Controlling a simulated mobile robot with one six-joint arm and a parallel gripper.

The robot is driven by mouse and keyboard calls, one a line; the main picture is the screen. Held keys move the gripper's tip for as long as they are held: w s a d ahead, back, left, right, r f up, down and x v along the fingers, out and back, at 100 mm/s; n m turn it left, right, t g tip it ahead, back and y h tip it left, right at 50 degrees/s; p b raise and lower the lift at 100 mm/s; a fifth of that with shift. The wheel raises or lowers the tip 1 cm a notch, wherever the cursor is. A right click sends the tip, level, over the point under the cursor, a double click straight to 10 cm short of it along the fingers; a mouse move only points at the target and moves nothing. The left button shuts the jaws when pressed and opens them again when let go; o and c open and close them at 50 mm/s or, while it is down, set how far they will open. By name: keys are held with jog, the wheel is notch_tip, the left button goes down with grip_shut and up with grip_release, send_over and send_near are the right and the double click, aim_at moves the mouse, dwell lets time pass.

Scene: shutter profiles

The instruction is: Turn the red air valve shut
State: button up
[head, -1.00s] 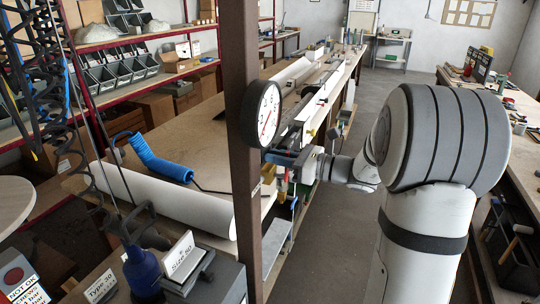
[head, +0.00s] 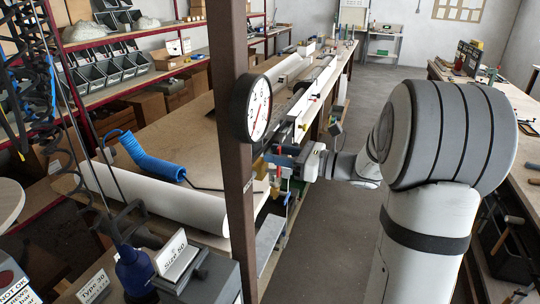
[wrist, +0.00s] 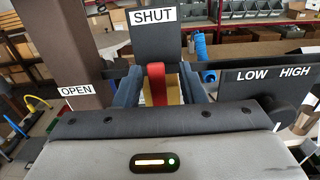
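The red valve handle (wrist: 156,84) stands upright in the wrist view, just below the SHUT sign (wrist: 153,16). Yellow-brown material shows behind it. The two dark blue-grey fingers of my gripper (wrist: 158,88) are apart, one on each side of the handle, with a gap visible on both sides. The OPEN sign (wrist: 76,91) is to the left, by the brown post. In the head view my gripper (head: 277,156) is by the bench edge, just right of the post.
A round gauge (head: 258,108) is on the brown post (head: 232,190), close to my gripper. A LOW/HIGH panel (wrist: 272,75) is right of the fingers in the wrist view. A white roll (head: 150,200) and blue coiled hose (head: 150,160) lie on the bench. The aisle floor (head: 325,240) is clear.

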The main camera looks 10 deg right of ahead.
jog(key=b+v, duration=0.1)
jog(key=v, duration=0.5)
jog(key=shift+w, duration=0.1)
jog(key=s+a+f+n+g+h, duration=0.3)
jog(key=s+a+f+n+g, duration=0.15)
jog(key=s+n, duration=0.2)
jog(key=s+a+f+n+g+h, duration=0.35)
jog(key=s+a+n, duration=0.25)
jog(key=s, duration=0.2)
jog(key=s+d+f+n+t+h+b, duration=0.1)
jog(key=s+d+f+n+h, duration=0.1)
jog(key=s+d+n+h, duration=0.3)
jog(key=shift+s+d+f+n+t+h, duration=0.4)
jog(key=shift+s+n+h, duration=1.35)
jog(key=shift+n, duration=1.8)
